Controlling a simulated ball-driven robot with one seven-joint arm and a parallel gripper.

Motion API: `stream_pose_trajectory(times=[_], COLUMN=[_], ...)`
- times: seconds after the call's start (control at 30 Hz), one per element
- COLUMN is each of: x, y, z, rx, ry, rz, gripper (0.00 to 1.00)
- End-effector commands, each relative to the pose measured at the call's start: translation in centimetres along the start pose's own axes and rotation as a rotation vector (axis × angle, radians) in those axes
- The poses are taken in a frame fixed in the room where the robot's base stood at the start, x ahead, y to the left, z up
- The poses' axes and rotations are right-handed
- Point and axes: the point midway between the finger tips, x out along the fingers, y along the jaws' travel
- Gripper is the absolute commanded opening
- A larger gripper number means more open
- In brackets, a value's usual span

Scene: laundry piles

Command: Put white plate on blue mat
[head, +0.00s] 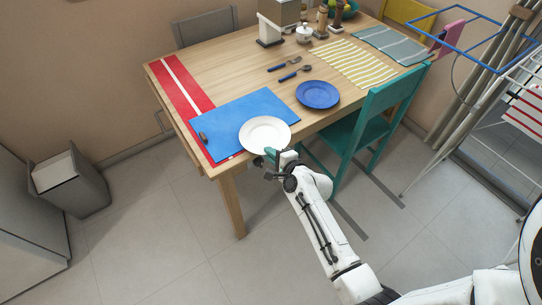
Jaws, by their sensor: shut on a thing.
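The white plate (265,133) is at the front edge of the wooden table, over the front right part of the blue mat (225,118). My gripper (271,156) is at the near rim of the plate and is shut on it. I cannot tell whether the plate touches the mat or is held just above it. The fingertips are small and partly hidden by the plate rim.
A blue plate (317,95) and cutlery (290,72) lie right of the mat. A small dark object (203,136) is on the mat's left edge. A red runner (180,84) lies at the left. A teal chair (372,118) stands close on the right.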

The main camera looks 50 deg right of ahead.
Motion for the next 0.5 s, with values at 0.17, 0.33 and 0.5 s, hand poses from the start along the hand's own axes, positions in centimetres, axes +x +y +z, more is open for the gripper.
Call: stream_pose_trajectory(times=[0.17, 0.33, 0.5], x=[0.12, 0.16, 0.35], y=[0.03, 0.16, 0.65], z=[-0.1, -0.11, -0.19], rx=[-0.003, -0.003, -0.003], ry=[0.001, 0.001, 0.0], rz=[-0.005, -0.005, -0.004], gripper=[0.0, 0.0, 0.0])
